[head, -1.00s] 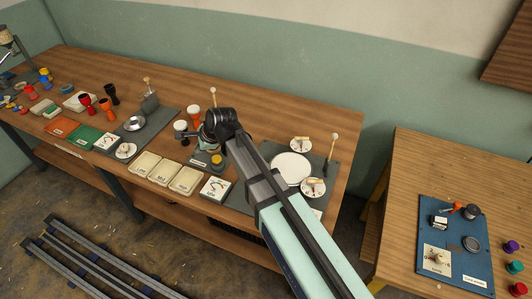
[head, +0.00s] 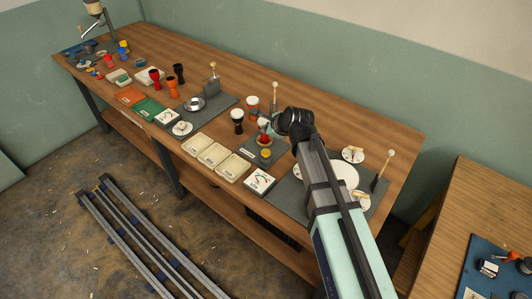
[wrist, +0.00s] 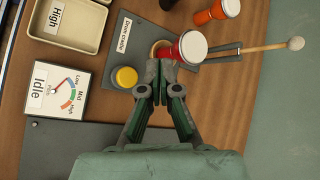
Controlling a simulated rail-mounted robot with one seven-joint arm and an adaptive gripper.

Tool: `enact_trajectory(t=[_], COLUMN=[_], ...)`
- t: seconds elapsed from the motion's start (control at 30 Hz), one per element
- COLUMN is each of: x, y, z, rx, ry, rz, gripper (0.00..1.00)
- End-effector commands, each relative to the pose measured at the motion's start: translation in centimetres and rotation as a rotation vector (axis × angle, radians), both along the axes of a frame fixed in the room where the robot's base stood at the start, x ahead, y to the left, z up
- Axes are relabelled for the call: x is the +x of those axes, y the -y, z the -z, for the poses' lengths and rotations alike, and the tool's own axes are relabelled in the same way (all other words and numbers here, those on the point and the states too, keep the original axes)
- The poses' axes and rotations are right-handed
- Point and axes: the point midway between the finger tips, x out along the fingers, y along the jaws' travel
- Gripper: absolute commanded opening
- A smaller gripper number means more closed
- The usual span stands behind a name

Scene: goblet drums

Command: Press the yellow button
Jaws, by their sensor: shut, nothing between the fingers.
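The yellow button (wrist: 124,77) is a round cap on the dark grey pad labelled "Drum cradle" in the wrist view. It also shows in the head view (head: 266,154) at the pad's front. My gripper (wrist: 160,76) is shut and empty, with its fingertips just right of the button and apart from it in the picture. In the head view my gripper (head: 272,127) is above the pad, partly hidden by my wrist.
A dial card reading "Idle" (wrist: 55,88) and a tray labelled "High" (wrist: 68,24) lie left of the pad. A mallet (wrist: 265,47) extends right. Orange (head: 252,104) and black (head: 237,119) drums stand behind the pad.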

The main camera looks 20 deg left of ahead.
Motion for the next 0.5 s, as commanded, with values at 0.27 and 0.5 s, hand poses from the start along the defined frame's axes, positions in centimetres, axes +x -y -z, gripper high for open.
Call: enact_trajectory(t=[0.27, 0.5], x=[0.0, 0.0], y=[0.0, 0.0], z=[3.4, 6.3], rx=[-0.001, -0.001], ry=[-0.001, -0.001], rz=[0.000, 0.000], gripper=[0.00, 0.00])
